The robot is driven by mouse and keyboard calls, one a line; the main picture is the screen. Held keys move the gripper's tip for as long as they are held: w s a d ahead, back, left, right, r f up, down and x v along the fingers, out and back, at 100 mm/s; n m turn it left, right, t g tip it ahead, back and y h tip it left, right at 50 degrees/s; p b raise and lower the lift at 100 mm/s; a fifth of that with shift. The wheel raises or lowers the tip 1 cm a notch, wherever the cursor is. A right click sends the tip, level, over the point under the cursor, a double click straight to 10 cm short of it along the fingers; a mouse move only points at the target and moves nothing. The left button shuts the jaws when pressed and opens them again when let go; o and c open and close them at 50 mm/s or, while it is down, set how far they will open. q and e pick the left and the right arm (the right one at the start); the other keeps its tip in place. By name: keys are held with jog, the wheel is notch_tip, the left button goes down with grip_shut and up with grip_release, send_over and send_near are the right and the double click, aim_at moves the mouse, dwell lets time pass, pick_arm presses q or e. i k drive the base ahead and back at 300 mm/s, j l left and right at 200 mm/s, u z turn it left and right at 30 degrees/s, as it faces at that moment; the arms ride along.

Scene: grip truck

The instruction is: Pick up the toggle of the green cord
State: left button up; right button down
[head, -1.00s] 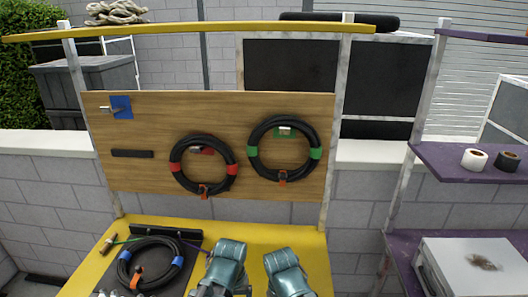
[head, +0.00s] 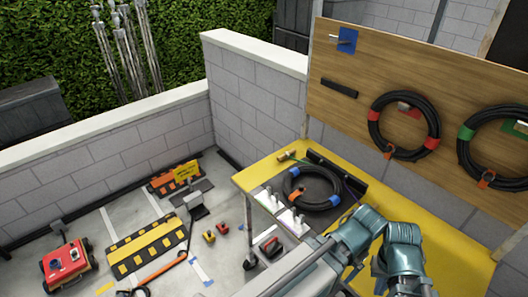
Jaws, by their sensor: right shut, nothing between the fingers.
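The toggle (head: 286,156) is a small brown piece with an orange tint at the back left corner of the yellow table (head: 430,240). The green cord (head: 301,160) runs from it to the right, toward a black bar on the table. My right gripper (head: 405,280) is low at the right, shut and empty, well apart from the toggle. Its fingers are hard to make out. My left arm's teal joint (head: 360,230) is beside it; I cannot make out the left fingers. Nothing holds the toggle.
A black coil (head: 285,190) with blue and orange bands lies between my arms and the toggle. Two white plates with pegs (head: 294,222) are at the table's front edge. A wooden board (head: 365,75) with hung coils stands behind. Tools and a yellow-black ramp (head: 145,247) are on the floor.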

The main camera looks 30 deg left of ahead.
aim_at(286, 154)
jog(key=u, duration=0.95)
jog(key=i+j, duration=0.1)
jog(key=i, duration=1.05)
jog(key=i+j, duration=0.15)
jog(key=j, duration=0.25)
jog(key=i+j+z, duration=0.15)
jog(key=j, duration=0.25)
jog(key=i+j, duration=0.15)
jog(key=j, duration=0.25)
jog(key=i+j+z, duration=0.1)
jog(key=j, duration=0.3)
